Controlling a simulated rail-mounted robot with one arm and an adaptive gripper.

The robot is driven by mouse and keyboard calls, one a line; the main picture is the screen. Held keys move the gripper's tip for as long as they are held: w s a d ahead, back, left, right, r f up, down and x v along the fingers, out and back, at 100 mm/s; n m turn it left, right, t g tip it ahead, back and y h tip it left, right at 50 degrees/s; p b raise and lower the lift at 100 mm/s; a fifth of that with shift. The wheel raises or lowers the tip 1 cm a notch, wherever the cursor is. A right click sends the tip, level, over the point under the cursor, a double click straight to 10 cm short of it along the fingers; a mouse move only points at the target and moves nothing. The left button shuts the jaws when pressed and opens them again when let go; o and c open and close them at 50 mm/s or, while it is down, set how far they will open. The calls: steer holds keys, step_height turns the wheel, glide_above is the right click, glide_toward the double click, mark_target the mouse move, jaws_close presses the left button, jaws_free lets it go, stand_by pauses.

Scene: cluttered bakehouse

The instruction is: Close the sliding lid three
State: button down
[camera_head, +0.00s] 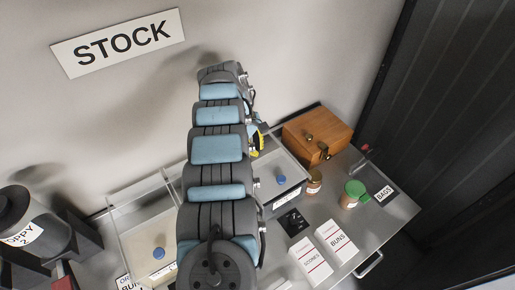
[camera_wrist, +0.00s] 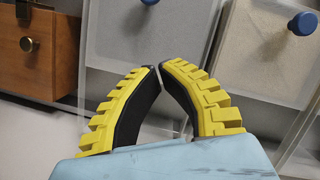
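Pale bins with clear tops and blue knobs stand along the wall. A left bin knob (camera_head: 158,253) and a right bin knob (camera_head: 281,179) show in the head view. In the wrist view, one blue knob (camera_wrist: 303,23) is at the upper right and another is cut by the top edge. I cannot read which lid is three, nor tell how far each lid is slid. My gripper (camera_wrist: 158,67) has its yellow-padded fingers together at the tips, with nothing seen between them. It is close to the bins; in the head view my arm hides most of it and the middle bins.
A dark cylinder (camera_head: 28,212) stands far left.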

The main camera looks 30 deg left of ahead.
mark_target(275, 181)
steer(key=p+x, duration=0.1)
steer(key=x, duration=0.6)
steer(key=shift+f, duration=0.15)
steer(key=shift+w+d+p, duration=0.1)
steer(key=shift+d+p, duration=0.4)
steer(key=shift+p, duration=0.3)
steer(key=shift+d+p, duration=0.5)
steer(key=shift+p, duration=0.25)
steer(key=shift+d+f, duration=0.2)
steer(key=shift+d, duration=0.1)
steer(key=shift+d+f, duration=0.2)
steer(key=shift+d, duration=0.45)
steer(key=shift+d+p, duration=0.15)
steer(key=shift+p, duration=0.25)
steer(key=shift+s+d+r+p, duration=0.1)
steer(key=shift+s+d+p, duration=0.45)
steer(key=shift+d+p, duration=0.15)
steer(key=shift+d, duration=0.1)
